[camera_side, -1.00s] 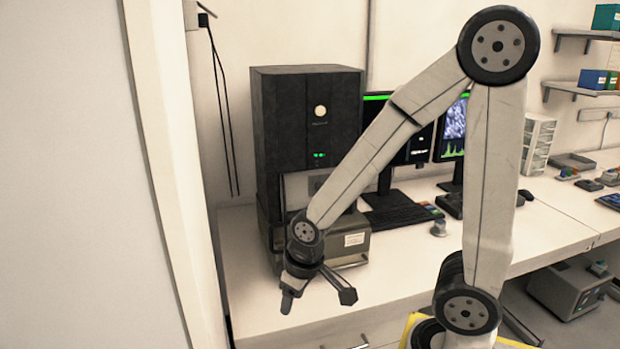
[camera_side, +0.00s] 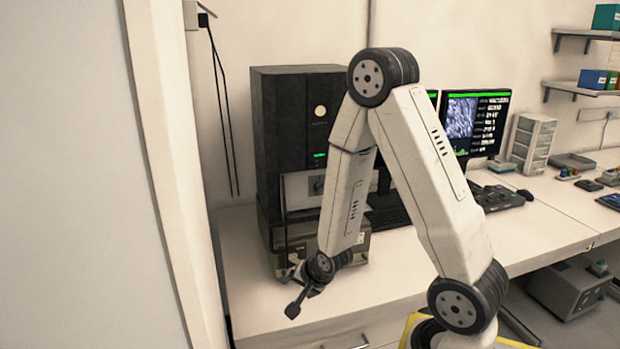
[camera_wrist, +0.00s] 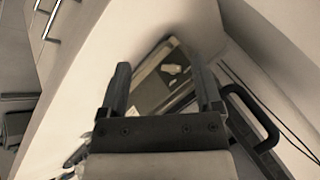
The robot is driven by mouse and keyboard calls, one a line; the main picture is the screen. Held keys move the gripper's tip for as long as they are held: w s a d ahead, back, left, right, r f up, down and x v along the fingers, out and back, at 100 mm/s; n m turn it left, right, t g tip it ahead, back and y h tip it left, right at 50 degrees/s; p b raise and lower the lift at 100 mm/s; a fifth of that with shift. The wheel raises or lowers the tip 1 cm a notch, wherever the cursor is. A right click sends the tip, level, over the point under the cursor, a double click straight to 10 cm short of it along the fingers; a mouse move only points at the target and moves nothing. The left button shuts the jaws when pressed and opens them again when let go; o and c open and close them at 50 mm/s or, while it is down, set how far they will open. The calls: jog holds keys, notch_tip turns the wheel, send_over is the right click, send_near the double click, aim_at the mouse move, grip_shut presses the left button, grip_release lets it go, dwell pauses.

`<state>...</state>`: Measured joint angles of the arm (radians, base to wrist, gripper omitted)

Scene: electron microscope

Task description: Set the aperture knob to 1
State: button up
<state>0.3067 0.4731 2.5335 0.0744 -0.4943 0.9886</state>
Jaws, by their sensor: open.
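The electron microscope (camera_side: 277,110) is a tall black cabinet with a round white mark and small green lights, standing at the left end of the bench. Its lower grey box (camera_side: 296,240) is partly behind my arm; in the wrist view this box, with a white label (camera_wrist: 172,69), shows between my fingers. I cannot make out the aperture knob in either view. My gripper (camera_side: 290,292) is low over the bench in front of the box, apart from it. In the wrist view my gripper (camera_wrist: 163,84) is open, with nothing between its fingers.
The white bench (camera_side: 262,295) is clear around my gripper at the front left. A monitor (camera_side: 475,122) and a dark control panel (camera_side: 497,197) are to the right. My arm hides part of the keyboard (camera_side: 388,217). A pale wall edge (camera_side: 165,150) rises at the left.

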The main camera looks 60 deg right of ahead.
jog(key=d+f+m+t+h, duration=0.1)
jog(key=d+f+m+h, duration=0.1)
jog(key=d+m, duration=0.35)
jog(key=m+t+h, duration=0.5)
jog(key=m+t, duration=0.2)
send_near(321, 187)
jog(key=d, duration=0.1)
jog(key=shift+w+d+f, duration=0.1)
jog(key=shift+w+f, duration=0.3)
jog(key=shift+w, duration=0.1)
jog(key=shift+x, duration=3.8)
jog(key=shift+r, duration=0.1)
